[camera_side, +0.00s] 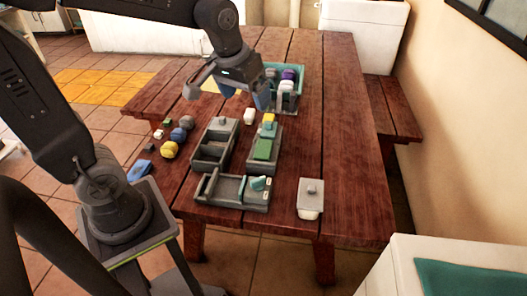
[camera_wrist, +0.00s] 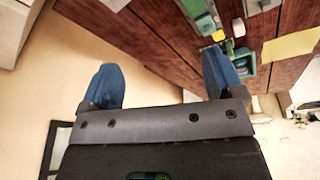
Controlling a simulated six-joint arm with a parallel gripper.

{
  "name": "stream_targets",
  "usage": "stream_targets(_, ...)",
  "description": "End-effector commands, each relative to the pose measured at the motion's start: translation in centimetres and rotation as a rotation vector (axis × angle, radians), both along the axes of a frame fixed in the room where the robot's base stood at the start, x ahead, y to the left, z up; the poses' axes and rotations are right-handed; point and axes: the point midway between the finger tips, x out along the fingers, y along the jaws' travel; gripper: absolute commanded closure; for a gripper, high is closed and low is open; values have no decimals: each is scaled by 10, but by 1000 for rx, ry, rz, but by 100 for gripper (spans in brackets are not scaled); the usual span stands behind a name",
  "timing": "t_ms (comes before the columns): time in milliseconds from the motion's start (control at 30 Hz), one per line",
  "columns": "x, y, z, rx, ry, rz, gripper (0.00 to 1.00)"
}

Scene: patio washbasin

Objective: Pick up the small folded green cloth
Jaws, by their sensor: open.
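A flat green piece (camera_side: 263,149), which looks like the small folded green cloth, lies in a grey tray (camera_side: 251,167) in the middle of the table in the side view. A green piece (camera_wrist: 194,9) also shows at the top of the wrist view, partly cut off. My gripper (camera_side: 244,95) is above the far part of the table, beyond the green piece and up from it. Its blue fingers are spread wide in the wrist view (camera_wrist: 162,80), with nothing between them.
Grey divided trays (camera_side: 211,160) stand beside and in front of the green piece. A teal bin (camera_side: 300,72) with several items is behind my gripper. A white-and-grey box (camera_side: 310,198) sits at front right. Several small coloured things lie at left.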

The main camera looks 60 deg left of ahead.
Motion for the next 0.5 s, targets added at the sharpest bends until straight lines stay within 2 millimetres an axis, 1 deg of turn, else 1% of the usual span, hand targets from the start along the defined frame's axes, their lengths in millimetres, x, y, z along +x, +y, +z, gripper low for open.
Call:
stream_targets(33,17,9,-11,-12,35,45,13)
stream_targets(100,38,21,-25,-26,70,105,13)
stream_targets(167,55,32,-39,-39,101,156,13)
stream_targets(200,66,40,-49,-47,121,192,13)
stream_targets(267,80,52,-67,-59,152,244,13)
stream_targets(300,89,60,-79,-67,171,277,13)
stream_targets(400,107,77,-108,-82,215,351,13)
stream_targets(500,118,91,-133,-94,246,408,13)
